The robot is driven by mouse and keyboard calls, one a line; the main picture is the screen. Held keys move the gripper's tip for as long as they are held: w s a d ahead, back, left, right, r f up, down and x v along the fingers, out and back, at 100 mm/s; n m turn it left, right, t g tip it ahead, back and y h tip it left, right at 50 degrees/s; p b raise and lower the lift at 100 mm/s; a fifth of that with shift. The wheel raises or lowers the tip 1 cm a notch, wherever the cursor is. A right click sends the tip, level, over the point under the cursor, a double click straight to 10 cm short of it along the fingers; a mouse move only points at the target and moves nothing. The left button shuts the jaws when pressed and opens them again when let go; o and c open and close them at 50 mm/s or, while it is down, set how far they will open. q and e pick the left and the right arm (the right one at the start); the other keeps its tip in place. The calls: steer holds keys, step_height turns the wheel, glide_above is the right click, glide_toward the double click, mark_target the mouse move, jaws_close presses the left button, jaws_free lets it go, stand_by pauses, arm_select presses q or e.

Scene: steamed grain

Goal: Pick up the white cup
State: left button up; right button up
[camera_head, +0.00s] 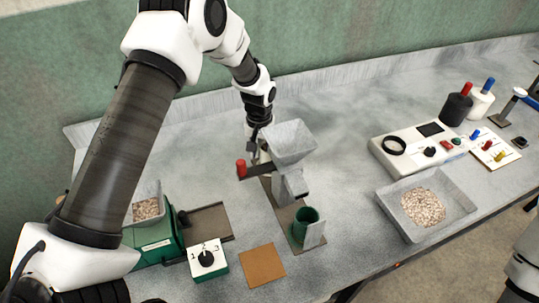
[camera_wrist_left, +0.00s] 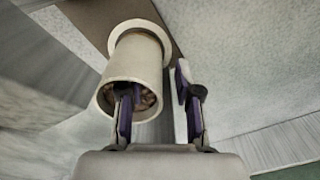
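The white cup (camera_wrist_left: 137,62) is in the left wrist view, upper left, with its open mouth toward the camera and brownish contents inside. It stands on a pale round base on a brown strip. My left gripper (camera_wrist_left: 156,105) is open: one finger overlaps the cup's mouth, seemingly inside it, and the other is outside to the right, with a gap to the wall. In the head view my left gripper (camera_head: 253,148) points down behind the grey hopper, which hides much of it; the cup cannot be made out clearly there. My right gripper is out of view.
A grey hopper machine (camera_head: 290,145) with a red knob (camera_head: 241,168) stands close to my left gripper. In front are a green cup (camera_head: 305,225) and brown pad (camera_head: 262,265). A grain tray (camera_head: 388,198) and white instrument box (camera_head: 385,158) stand to the right. The back middle counter is clear.

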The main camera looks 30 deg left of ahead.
arm_select(q)
steer(key=shift+s+r, duration=0.1)
jaws_close()
